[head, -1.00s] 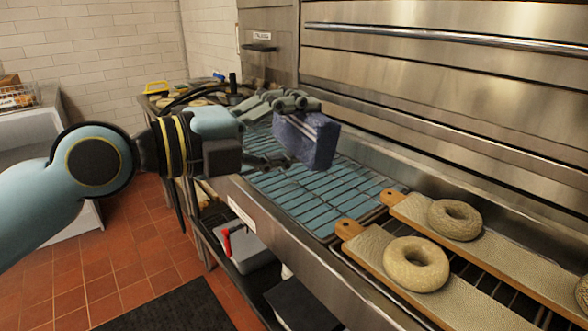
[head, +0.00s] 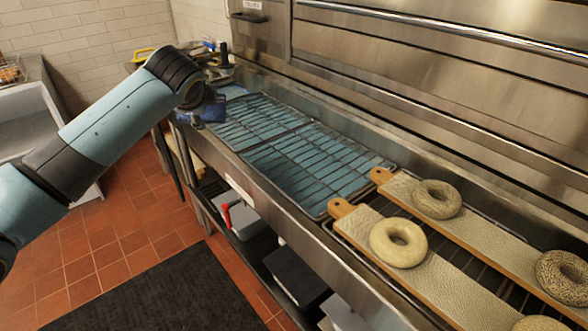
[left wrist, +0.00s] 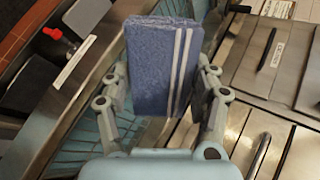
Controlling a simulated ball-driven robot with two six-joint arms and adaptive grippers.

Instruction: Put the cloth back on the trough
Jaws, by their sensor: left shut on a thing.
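The cloth is a folded blue block with two white stripes. In the left wrist view the cloth (left wrist: 150,65) stands between the two fingers of my left gripper (left wrist: 163,88), which is shut on it. In the head view a blue part of the cloth (head: 213,109) shows beyond my wrist, over the far left part of the trough; my gripper is mostly hidden there. I cannot tell whether the cloth touches the trough's rim. My right gripper is not in view.
Two wooden boards (head: 372,214) with bagels (head: 398,243) lie at the right end of the trough. A steel oven front (head: 450,80) stands behind it. A grey box with a red handle (head: 240,215) sits on the shelf below. A dark mat (head: 160,295) lies on the tiled floor.

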